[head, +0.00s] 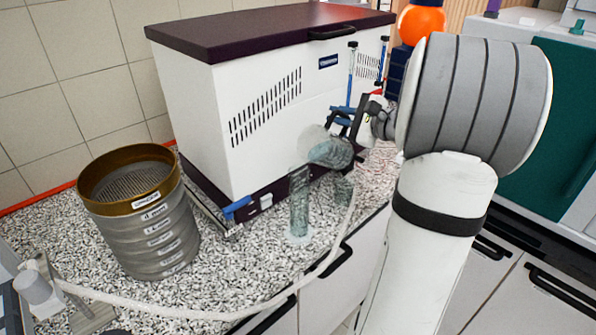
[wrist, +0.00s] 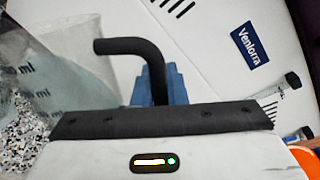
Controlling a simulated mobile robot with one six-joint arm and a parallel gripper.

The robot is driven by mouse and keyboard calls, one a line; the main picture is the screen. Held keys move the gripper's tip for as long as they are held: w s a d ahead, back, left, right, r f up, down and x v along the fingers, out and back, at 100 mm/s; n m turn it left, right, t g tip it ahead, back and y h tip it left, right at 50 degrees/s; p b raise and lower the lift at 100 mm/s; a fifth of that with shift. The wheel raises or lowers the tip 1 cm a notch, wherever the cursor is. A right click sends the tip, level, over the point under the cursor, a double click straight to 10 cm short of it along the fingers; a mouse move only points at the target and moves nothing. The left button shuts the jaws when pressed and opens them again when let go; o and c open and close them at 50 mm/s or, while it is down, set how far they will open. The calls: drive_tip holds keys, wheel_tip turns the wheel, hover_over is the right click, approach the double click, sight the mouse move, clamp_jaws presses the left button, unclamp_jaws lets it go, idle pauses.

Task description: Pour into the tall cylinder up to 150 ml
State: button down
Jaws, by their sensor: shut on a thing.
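The tall clear cylinder (head: 299,205) stands upright on the speckled counter in front of the white machine. My gripper (head: 350,126) is shut on a clear vessel (head: 326,150), up and right of the cylinder. This vessel is tilted with its mouth side toward the left, near the cylinder's top, and holds greenish-grey liquid. In the wrist view a black bent handle (wrist: 122,45) lies at the blue fingers (wrist: 160,84), with clear walls bearing "ml" marks (wrist: 22,72) at the left. The cylinder's level and any stream cannot be made out.
The white machine (head: 262,110) with a dark lid stands close behind. A stack of sieves (head: 150,235) stands left. A pale hose (head: 200,312) curves along the counter's front edge. Another clear shape (head: 343,190) shows just right of the cylinder. An orange ball (head: 422,22) is behind my arm.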

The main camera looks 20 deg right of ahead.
drive_tip(key=shift+s+a+r+n, duration=0.1)
drive_tip(key=shift+a+r+n, duration=0.25)
drive_tip(key=shift+r, duration=0.2)
drive_tip(key=shift+s+a+r+n, duration=0.1)
drive_tip(key=shift+a+r+n, duration=0.15)
drive_tip(key=shift+r+n, duration=0.25)
idle(0.4)
drive_tip(key=shift+s+a+r+n+h, duration=0.25)
drive_tip(key=shift+a+r+n+h, duration=0.15)
drive_tip(key=shift+a+r+n, duration=0.35)
idle(1.3)
drive_tip(key=shift+s+a+r+n+h+b, duration=0.2)
drive_tip(key=shift+a+r+n+b, duration=0.3)
drive_tip(key=shift+b, duration=0.35)
drive_tip(key=shift+s+a+r+n+h+b, duration=0.1)
drive_tip(key=shift+s+a+r+n+b, duration=0.15)
drive_tip(key=shift+a+b, duration=0.45)
idle(1.4)
